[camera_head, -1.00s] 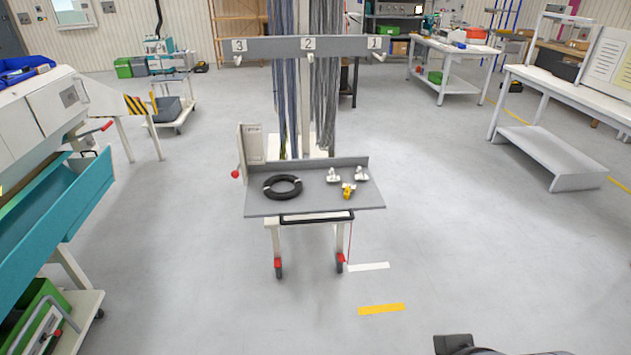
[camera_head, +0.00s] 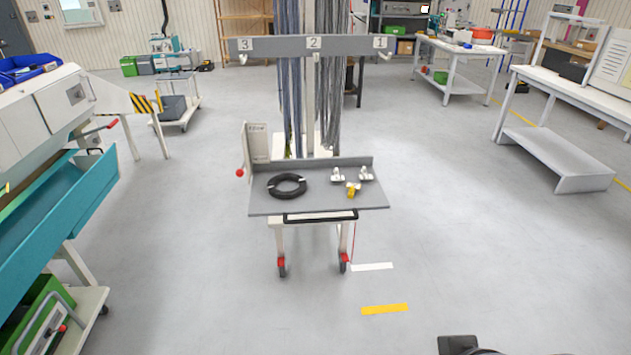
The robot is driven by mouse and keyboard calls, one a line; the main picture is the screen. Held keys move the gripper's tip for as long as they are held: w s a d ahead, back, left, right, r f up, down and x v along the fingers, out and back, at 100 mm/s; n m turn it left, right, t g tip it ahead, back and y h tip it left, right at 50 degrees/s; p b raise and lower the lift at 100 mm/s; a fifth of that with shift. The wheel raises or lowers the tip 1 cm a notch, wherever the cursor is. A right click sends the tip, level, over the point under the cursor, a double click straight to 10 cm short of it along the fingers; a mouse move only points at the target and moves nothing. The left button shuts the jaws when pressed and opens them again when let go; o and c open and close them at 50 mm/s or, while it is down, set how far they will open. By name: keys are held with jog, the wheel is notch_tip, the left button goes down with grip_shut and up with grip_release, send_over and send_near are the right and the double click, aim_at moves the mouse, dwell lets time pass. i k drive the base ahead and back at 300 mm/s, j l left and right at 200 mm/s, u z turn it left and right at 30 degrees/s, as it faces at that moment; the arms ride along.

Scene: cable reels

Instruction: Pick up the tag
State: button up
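I cannot surely make out a tag. Small white pieces lie on the grey cart top (camera_head: 312,204), on its right half. One white piece (camera_head: 338,175) and another (camera_head: 366,174) are near the back edge. A white-and-yellow piece (camera_head: 352,190) lies in front of them. Any of these could be the tag; they are too small to tell. A black cable coil (camera_head: 287,186) lies flat on the left half. A dark part of my own body shows at the bottom right edge. My gripper cannot be made out, and nothing of mine is near the cart.
Hanging cables (camera_head: 330,90) and a grey bar numbered 3, 2, 1 (camera_head: 262,47) rise behind the cart top. A teal tray machine (camera_head: 70,215) stands at left and a white bench (camera_head: 565,95) at right. The floor in front, with a yellow strip (camera_head: 384,309), is clear.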

aim_at(365, 176)
jog(key=i+l+u, duration=0.25)
jog(key=i+u, duration=0.2)
jog(key=i+l+u, duration=1.35)
jog(key=l, duration=0.35)
jog(key=k+j, duration=0.05)
jog(key=k, duration=0.05)
